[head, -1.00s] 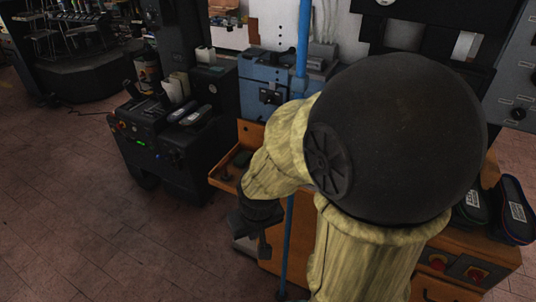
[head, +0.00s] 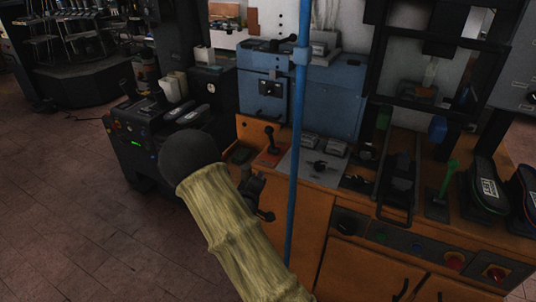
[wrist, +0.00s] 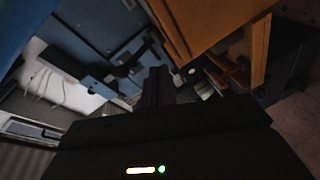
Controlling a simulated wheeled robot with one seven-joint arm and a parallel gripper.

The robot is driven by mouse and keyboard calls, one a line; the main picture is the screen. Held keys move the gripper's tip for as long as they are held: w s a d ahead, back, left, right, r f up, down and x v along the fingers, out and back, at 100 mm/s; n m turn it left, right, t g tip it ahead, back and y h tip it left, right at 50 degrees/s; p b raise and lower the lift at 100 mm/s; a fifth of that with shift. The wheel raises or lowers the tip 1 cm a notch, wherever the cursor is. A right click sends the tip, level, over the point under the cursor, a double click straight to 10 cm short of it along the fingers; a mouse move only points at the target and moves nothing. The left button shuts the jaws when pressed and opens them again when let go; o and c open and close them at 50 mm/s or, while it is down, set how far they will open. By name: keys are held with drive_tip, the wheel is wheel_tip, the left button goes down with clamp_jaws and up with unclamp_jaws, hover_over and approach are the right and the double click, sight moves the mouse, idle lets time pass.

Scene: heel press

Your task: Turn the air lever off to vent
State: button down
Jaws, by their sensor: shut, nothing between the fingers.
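A black-knobbed lever (head: 269,140) stands upright on a red-orange plate at the left of the orange bench, in front of the blue machine. I read no label, so I cannot tell whether this is the air lever. My gripper (wrist: 156,78) shows in the wrist view with its dark fingers together and empty. A dark lever-like part (wrist: 128,66) lies just left of the fingertips in that view; contact cannot be told. In the head view my yellow-sleeved arm hides most of the gripper, below and left of the knobbed lever.
A blue vertical pipe (head: 297,150) stands close to the right of my arm. The blue machine (head: 330,95) backs the orange bench (head: 300,222). A green-handled lever (head: 447,180) and shoes (head: 486,186) stand at the right. Open floor (head: 60,200) lies at the left.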

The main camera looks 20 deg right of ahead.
sight(270, 138)
drive_tip(key=n+t+h+b, duration=0.1)
drive_tip(key=n+t+h, duration=0.1)
drive_tip(key=n+t+h+b, duration=0.1)
drive_tip(key=n+t+h, duration=0.1)
drive_tip(key=n, duration=0.1)
drive_tip(key=shift+w+a+f, duration=0.1)
drive_tip(key=shift+f, duration=0.1)
drive_tip(key=shift+w, duration=0.1)
drive_tip(key=p+x, duration=0.1)
drive_tip(key=x, duration=1.2)
drive_tip(key=shift+w+d+r+p, duration=0.15)
drive_tip(key=shift+w+d+p, duration=0.1)
drive_tip(key=shift+w+p, duration=0.1)
drive_tip(key=shift+w+a+r, duration=0.1)
drive_tip(key=shift+w, duration=0.05)
